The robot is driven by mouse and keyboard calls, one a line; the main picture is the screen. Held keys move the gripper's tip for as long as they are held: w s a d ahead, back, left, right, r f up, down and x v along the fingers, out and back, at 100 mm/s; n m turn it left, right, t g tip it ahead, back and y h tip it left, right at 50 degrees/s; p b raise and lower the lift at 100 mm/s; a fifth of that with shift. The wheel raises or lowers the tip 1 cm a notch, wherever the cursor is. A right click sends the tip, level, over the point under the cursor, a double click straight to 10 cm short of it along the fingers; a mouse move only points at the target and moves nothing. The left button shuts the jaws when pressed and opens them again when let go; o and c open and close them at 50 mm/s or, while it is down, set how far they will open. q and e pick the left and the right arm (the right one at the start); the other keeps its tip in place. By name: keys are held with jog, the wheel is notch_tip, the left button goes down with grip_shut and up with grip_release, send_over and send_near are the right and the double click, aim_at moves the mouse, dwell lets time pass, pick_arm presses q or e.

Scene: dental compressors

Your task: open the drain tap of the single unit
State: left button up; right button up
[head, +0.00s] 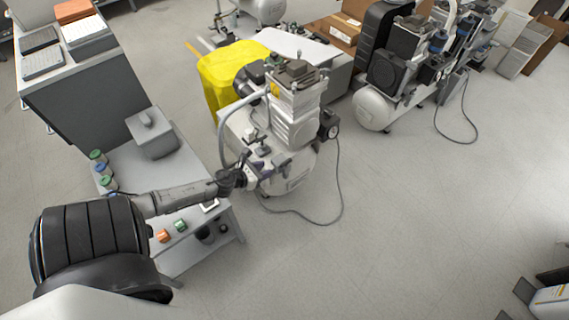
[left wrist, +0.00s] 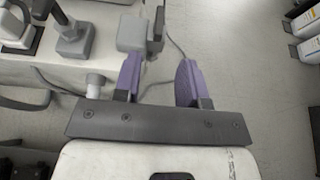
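The single unit (head: 292,118) is a compressor with a pale tank, a grey ribbed head and a gauge on its right side. It stands on the floor in the middle of the head view. My left gripper (head: 249,168) is at the near left side of its tank. In the left wrist view my left gripper (left wrist: 159,78) has two purple fingers spread apart, with only floor and a thin cable seen between them. The pale tank (left wrist: 70,72) is left of the fingers, with grey knob-like fittings (left wrist: 75,38) on it. I cannot tell which fitting is the drain tap. My right gripper is out of view.
A yellow bin (head: 222,72) stands behind the unit. A grey trolley (head: 190,165) with small coloured-capped items is to the left, beside my left arm. A twin compressor (head: 395,85) stands at the back right. A cable (head: 335,205) lies on open floor at right.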

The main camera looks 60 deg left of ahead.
aim_at(285, 162)
pick_arm(q)
jog(key=b+x, duration=0.3)
jog(key=x, duration=0.6)
jog(key=shift+x, duration=0.85)
jog(key=shift+c, duration=0.3)
jog(key=shift+r, duration=0.1)
grip_shut()
